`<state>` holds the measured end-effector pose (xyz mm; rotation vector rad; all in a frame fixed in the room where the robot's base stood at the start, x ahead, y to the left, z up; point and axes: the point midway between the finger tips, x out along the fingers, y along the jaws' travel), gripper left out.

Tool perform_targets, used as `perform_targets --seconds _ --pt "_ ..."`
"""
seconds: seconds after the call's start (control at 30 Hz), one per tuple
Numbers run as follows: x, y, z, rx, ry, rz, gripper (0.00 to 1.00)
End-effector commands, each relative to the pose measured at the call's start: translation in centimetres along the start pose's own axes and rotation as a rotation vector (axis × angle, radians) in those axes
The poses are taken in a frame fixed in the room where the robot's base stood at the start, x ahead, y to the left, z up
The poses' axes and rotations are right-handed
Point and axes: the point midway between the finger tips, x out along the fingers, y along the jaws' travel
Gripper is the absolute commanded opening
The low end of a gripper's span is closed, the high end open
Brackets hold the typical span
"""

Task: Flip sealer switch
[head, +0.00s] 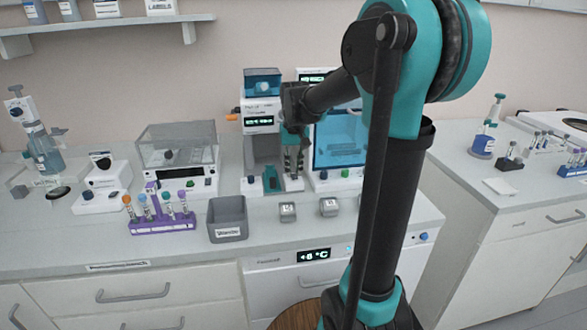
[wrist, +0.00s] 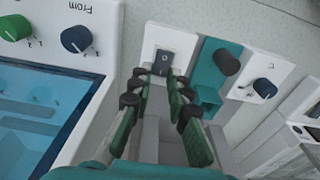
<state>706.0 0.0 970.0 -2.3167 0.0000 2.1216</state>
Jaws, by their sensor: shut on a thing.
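The sealer switch (wrist: 161,62) is a small dark rocker with a light mark, set in a white plate (wrist: 182,40) at the upper middle of the wrist view. My gripper (wrist: 164,76) reaches down to it, its dark green fingers on either side of the switch's near end. It is shut on the switch; the exact contact is hard to see. The switch's tilt is not clear. In the head view my gripper (head: 293,165) points down at the white base between the sealer (head: 260,112) and the blue-windowed box, hiding the switch.
A teal block with a black knob (wrist: 228,62) stands close beside the switch, with a blue dial (wrist: 265,87) beyond. The blue-windowed box (head: 340,140) is close on the other side. A grey bin (head: 227,232) and purple tube rack (head: 163,226) stand left on the counter.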

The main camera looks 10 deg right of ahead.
Motion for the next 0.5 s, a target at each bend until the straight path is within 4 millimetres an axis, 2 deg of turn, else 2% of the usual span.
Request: perform_targets --seconds 0.3,0.5 --pt "-0.18 0.01 0.74 0.000 0.206 0.001 0.00" --pt "-0.24 0.01 0.76 0.000 0.242 0.001 0.00"
